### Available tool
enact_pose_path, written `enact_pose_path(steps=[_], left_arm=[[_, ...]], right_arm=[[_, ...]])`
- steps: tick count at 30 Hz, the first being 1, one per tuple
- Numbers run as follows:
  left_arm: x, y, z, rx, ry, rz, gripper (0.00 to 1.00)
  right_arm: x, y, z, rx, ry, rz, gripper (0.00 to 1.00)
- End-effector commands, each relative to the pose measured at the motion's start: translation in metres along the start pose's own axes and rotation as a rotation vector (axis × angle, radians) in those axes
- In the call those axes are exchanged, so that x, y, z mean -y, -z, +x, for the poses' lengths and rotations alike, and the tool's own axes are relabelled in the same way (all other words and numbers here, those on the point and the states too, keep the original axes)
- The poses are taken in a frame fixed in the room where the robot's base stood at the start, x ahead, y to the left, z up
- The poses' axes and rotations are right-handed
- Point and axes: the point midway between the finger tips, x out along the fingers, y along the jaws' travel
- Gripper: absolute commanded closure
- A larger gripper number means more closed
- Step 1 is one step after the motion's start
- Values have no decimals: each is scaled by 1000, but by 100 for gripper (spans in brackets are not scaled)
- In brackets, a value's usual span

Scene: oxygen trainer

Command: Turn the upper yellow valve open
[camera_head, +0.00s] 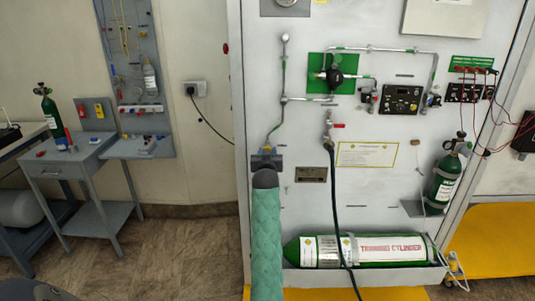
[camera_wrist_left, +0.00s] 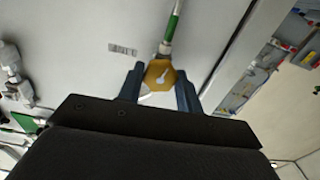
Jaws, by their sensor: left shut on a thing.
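The yellow valve (camera_wrist_left: 160,75) shows in the left wrist view as a yellow body with a pale pointer mark, at the end of a pipe with a green band (camera_wrist_left: 172,28). My left gripper (camera_wrist_left: 160,88) has one finger on each side of it and is shut on it. In the head view my left gripper (camera_head: 267,158) is at the left part of the white panel, at the lower end of the thin pipe (camera_head: 278,122), and it hides the valve there. My right gripper is in neither view.
A green training cylinder (camera_head: 365,250) lies below. Grey carts (camera_head: 75,165) stand at left.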

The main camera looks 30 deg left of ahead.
Motion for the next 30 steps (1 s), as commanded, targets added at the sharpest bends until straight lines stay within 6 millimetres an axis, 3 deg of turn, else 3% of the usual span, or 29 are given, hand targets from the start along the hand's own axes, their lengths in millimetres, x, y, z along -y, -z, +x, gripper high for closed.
enact_pose_path(steps=[12,30], left_arm=[[0,-4,0,7,0,-208,88],[0,-5,0,7,0,-242,88]], right_arm=[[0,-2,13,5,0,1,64],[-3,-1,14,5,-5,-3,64]])
